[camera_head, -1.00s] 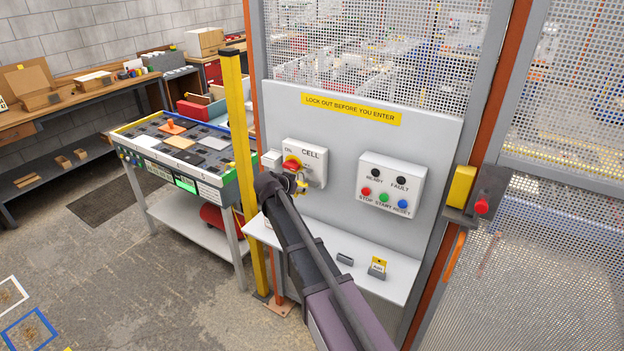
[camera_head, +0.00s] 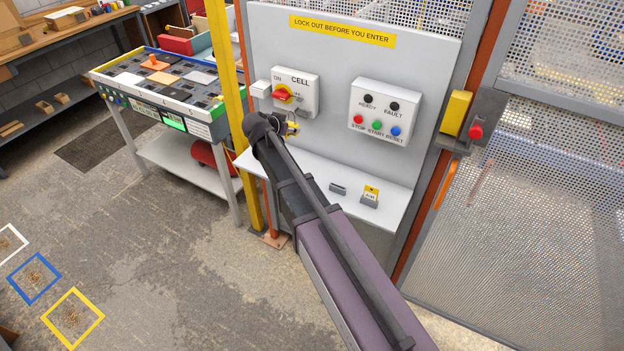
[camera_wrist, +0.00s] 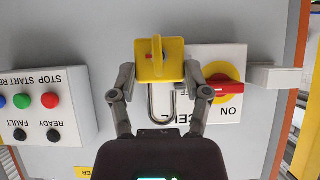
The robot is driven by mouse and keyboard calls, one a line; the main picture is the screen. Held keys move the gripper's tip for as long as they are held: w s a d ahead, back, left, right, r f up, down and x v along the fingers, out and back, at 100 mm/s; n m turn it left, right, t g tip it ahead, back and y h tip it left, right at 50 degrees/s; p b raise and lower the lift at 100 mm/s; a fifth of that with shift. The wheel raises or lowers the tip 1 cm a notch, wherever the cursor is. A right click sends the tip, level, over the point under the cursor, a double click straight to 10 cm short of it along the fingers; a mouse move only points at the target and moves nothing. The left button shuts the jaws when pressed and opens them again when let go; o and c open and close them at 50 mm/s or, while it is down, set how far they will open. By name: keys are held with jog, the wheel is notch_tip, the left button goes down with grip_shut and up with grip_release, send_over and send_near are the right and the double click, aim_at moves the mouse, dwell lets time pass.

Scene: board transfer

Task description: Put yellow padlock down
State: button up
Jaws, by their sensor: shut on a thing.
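My gripper (camera_wrist: 160,80) is shut on the yellow padlock (camera_wrist: 171,68), with one finger on each side of its body. In the upside-down wrist view, the grey shackle points toward my palm and overlaps the CELL switch box (camera_wrist: 208,56). In the head view, my gripper (camera_head: 286,127) holds the padlock (camera_head: 293,127) just below the switch box (camera_head: 306,98), above the white shelf (camera_head: 300,172). The padlock shows only as a small yellow patch there, partly hidden by my gripper. The red switch handle (camera_head: 280,95) sits on a yellow disc.
The shelf carries a small grey block (camera_head: 338,189) and a yellow-topped tag in a stand (camera_head: 370,195). A button box (camera_head: 378,112) is on the panel right of the switch. A yellow post (camera_head: 230,90) stands left. The shelf's left part looks clear.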

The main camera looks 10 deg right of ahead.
jog(key=s+d+f+b, duration=0.2)
jog(key=s+f+b, duration=1.1)
jog(key=s+f, duration=0.1)
jog(key=shift+s+f, duration=0.2)
jog(key=shift+s, duration=0.45)
jog(key=w, duration=0.5)
jog(key=w+a+f+b, duration=0.1)
jog(key=w, duration=0.3)
jog(key=w+a+b, duration=0.1)
jog(key=w, duration=0.4)
jog(key=shift+w+f, duration=0.2)
jog(key=shift+w, duration=0.1)
jog(key=shift+w, duration=0.45)
jog(key=shift+w+a+f, duration=0.1)
jog(key=shift+w+f, duration=0.1)
jog(key=shift+w, duration=0.1)
jog(key=shift+s+f+b, duration=0.1)
jog(key=shift+f+b, duration=1.5)
jog(key=shift+b, duration=0.15)
jog(key=shift+f, duration=0.2)
